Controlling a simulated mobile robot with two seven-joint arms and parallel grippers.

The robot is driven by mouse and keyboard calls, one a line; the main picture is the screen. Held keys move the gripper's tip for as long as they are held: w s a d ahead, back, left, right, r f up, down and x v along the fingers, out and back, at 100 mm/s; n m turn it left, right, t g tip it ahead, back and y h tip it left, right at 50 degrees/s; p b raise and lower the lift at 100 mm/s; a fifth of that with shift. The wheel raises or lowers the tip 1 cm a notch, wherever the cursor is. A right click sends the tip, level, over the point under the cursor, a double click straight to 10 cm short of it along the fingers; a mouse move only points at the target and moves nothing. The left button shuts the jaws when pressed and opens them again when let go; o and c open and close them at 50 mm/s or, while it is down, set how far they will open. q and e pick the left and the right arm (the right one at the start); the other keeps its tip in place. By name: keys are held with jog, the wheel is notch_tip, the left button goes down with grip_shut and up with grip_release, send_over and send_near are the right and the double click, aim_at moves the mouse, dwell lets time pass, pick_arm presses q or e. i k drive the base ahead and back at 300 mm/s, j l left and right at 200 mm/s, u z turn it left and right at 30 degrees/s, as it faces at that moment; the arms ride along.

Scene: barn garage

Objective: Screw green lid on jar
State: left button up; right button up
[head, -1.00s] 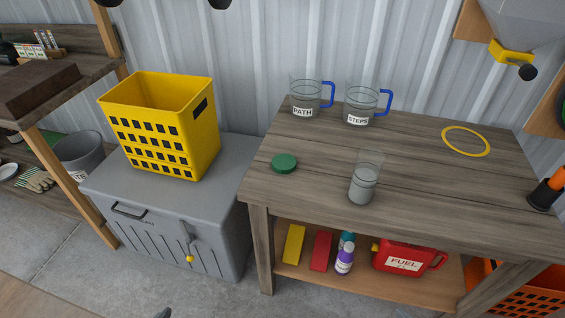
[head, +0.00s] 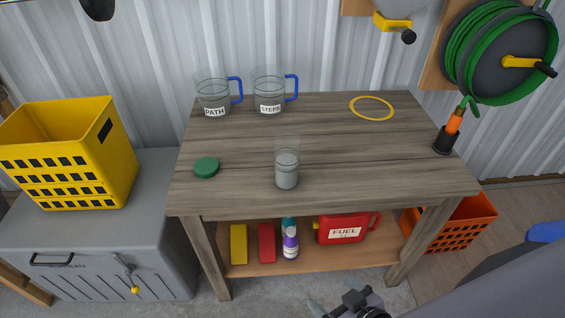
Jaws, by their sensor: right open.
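The green lid (head: 206,167) lies flat on the left part of the wooden workbench (head: 340,185). The clear glass jar (head: 287,170) stands upright near the bench's front edge, right of the lid and apart from it. It holds grey contents, and its top has no lid on it. My right gripper (head: 345,304) shows at the bottom edge, low in front of the bench and away from both lid and jar. It is open, with nothing seen in it. My left gripper is not in view.
Clear jugs labelled PATH (head: 213,98) and STEPS (head: 270,94) stand at the back. A yellow ring (head: 372,108) and an orange-black tool (head: 447,133) are on the right. A yellow basket (head: 70,150) sits on a grey chest (head: 90,250). A red fuel can (head: 342,228) is on the lower shelf.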

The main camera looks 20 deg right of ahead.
aim_at(287, 145)
jog(key=i+l, duration=0.1)
jog(key=l, duration=0.75)
jog(key=i+l, duration=0.15)
jog(key=l, duration=0.3)
jog(key=u, duration=1.55)
